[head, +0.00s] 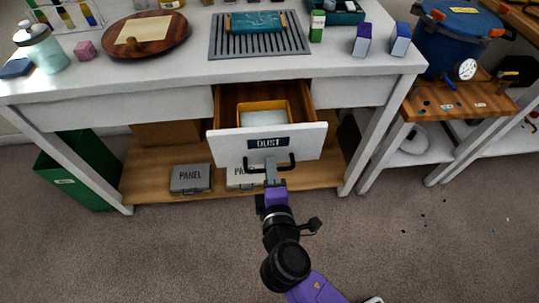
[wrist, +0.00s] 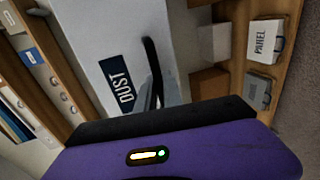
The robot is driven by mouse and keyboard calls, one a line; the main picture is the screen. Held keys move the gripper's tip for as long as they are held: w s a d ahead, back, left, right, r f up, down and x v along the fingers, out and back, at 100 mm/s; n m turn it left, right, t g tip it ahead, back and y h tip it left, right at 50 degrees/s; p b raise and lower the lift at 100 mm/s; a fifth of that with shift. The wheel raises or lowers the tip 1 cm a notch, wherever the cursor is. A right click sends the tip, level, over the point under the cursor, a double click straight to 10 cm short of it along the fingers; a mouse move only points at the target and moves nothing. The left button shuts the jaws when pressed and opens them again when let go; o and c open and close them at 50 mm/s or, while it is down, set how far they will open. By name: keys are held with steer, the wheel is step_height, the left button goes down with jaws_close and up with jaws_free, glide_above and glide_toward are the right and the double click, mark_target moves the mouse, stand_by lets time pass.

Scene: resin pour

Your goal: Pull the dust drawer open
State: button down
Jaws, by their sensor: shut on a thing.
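The dust drawer (head: 227,145) is pulled out from under the white workbench, with its wooden inside showing. Its white front carries a dark DUST label (head: 267,143) and a black bar handle (head: 291,163). A yellow-rimmed box (head: 243,107) with pale contents sits inside the drawer. My gripper (head: 271,168) is shut on the handle at its middle, in front of the drawer.
The workbench top (head: 180,65) holds a round wooden board (head: 165,45), a grey grooved mat (head: 285,45) and small boxes. A green bin (head: 75,170) stands left. The carpet in front is mostly clear.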

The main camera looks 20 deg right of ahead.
steer(key=shift+s+a, duration=0.15)
steer(key=shift+s, duration=0.3)
steer(key=c, duration=1.5)
jaws_free()
steer(key=v, duration=0.7)
steer(key=shift+s, duration=0.35)
steer(key=shift+a, duration=0.15)
